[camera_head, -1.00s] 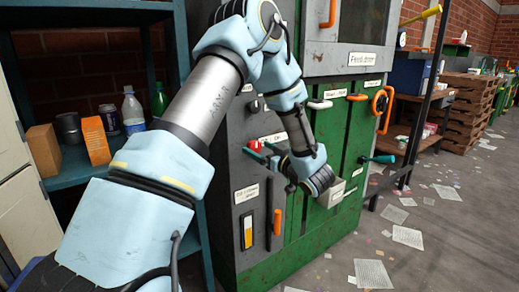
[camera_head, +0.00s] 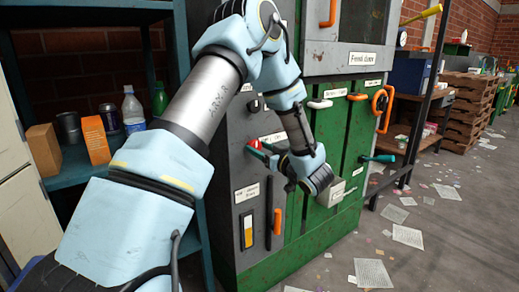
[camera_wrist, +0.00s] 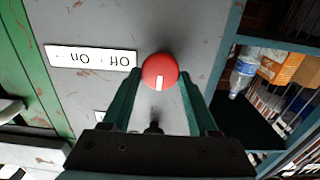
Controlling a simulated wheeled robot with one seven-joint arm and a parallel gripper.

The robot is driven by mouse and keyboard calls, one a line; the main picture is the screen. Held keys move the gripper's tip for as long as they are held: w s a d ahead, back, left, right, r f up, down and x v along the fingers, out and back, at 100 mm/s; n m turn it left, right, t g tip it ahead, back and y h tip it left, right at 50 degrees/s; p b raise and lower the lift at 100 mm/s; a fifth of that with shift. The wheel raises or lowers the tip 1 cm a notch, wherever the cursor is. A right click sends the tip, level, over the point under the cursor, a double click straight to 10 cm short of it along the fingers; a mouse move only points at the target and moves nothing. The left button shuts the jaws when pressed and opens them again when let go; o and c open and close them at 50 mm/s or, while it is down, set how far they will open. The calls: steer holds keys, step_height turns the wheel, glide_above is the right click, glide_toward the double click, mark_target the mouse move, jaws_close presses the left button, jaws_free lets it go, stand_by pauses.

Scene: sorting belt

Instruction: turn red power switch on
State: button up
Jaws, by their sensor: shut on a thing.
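The red power switch is a round red knob (camera_wrist: 160,70) with a white mark on the grey panel. In the wrist view it sits between the tips of my two teal fingers, and the white mark points down the picture, towards my palm. A white label (camera_wrist: 91,58) beside it reads "Off - On", upside down in this view. My gripper (camera_wrist: 159,78) is shut on the knob. In the head view my gripper (camera_head: 260,150) is at the grey panel, and only a little red of the knob (camera_head: 254,143) shows behind the fingers.
The green and grey machine (camera_head: 325,225) carries other handles, including an orange one (camera_head: 278,221) and a teal lever (camera_head: 378,159). A shelf (camera_head: 75,171) with bottles and boxes stands at the left. Papers lie on the open floor at the right.

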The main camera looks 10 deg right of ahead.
steer(key=shift+c, duration=0.5)
steer(key=shift+r+m+p, duration=0.1)
steer(key=shift+m+p, duration=0.2)
steer(key=shift+p, duration=0.2)
steer(key=m+p, duration=0.3)
steer(key=shift+d+r, duration=0.1)
steer(key=shift+r, duration=0.05)
steer(key=m+p, duration=0.5)
steer(key=shift+p, duration=0.3)
steer(key=m+p, duration=0.2)
steer(key=m, duration=0.1)
steer(key=m+p, duration=0.1)
steer(key=shift+w+d+f+m, duration=0.1)
steer(key=shift+f+m, duration=0.15)
steer(key=shift+m, duration=0.15)
steer(key=shift+f+m+p, duration=0.15)
steer(key=shift+m+p, duration=0.45)
steer(key=shift+m, duration=0.5)
steer(key=shift+f+m+p, duration=0.1)
steer(key=shift+m+p, duration=0.5)
steer(key=shift+m, duration=0.5)
